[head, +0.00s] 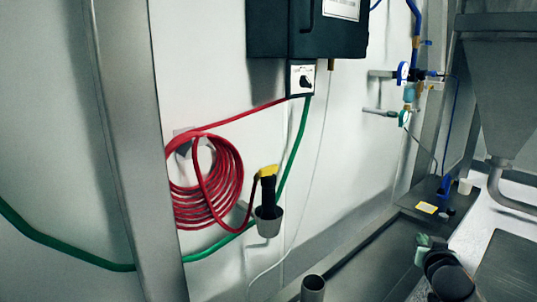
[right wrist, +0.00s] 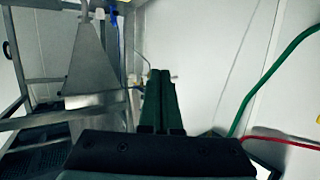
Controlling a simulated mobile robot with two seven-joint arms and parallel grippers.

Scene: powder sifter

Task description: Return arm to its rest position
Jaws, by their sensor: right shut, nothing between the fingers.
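My right gripper (head: 426,243) shows at the lower right of the head view, dark with greenish fingers, over the area beside the grey ledge. In the right wrist view its two dark green fingers (right wrist: 160,76) lie side by side, shut, with nothing between them. It appears clear of the wall and the fittings. My left gripper is in neither view.
A coiled red hose (head: 208,185) and a yellow-black tool in a grey cup (head: 268,222) hang on the white wall. A dark box (head: 308,28) is above. A steel hopper (head: 505,90) stands at right; its frame (right wrist: 40,80) shows in the wrist view.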

